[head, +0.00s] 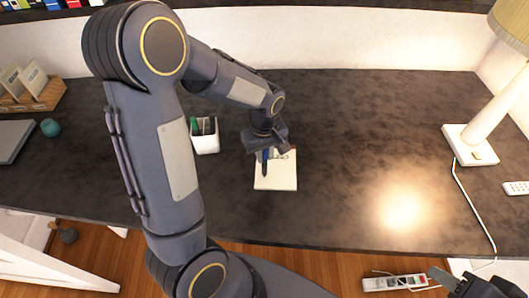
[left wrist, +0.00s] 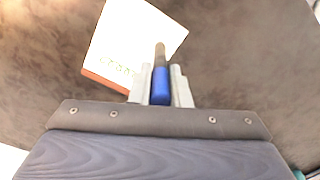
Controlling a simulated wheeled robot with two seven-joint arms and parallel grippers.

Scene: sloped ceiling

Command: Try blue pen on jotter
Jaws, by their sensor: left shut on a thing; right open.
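The blue pen (left wrist: 160,92) is held between the two fingers of my left gripper (left wrist: 161,85), blue part at the fingers and a brownish end over the page. In the head view my left gripper (head: 265,152) is above the upper part of the jotter, with the pen (head: 265,163) pointing down. The jotter (head: 276,181) is a cream pad lying flat on the dark desk. In the wrist view the jotter (left wrist: 130,35) shows faint greenish marks near its reddish edge. I cannot tell whether the pen touches the paper. My right gripper (head: 462,284) is open at the lower right.
A white pen cup (head: 206,143) with green and dark pens stands left of the jotter. A lamp (head: 478,143) with a trailing cord stands at the right. A teal ball-like object (head: 50,127) and a wooden rack (head: 35,98) are at the left. The desk right of the jotter is clear.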

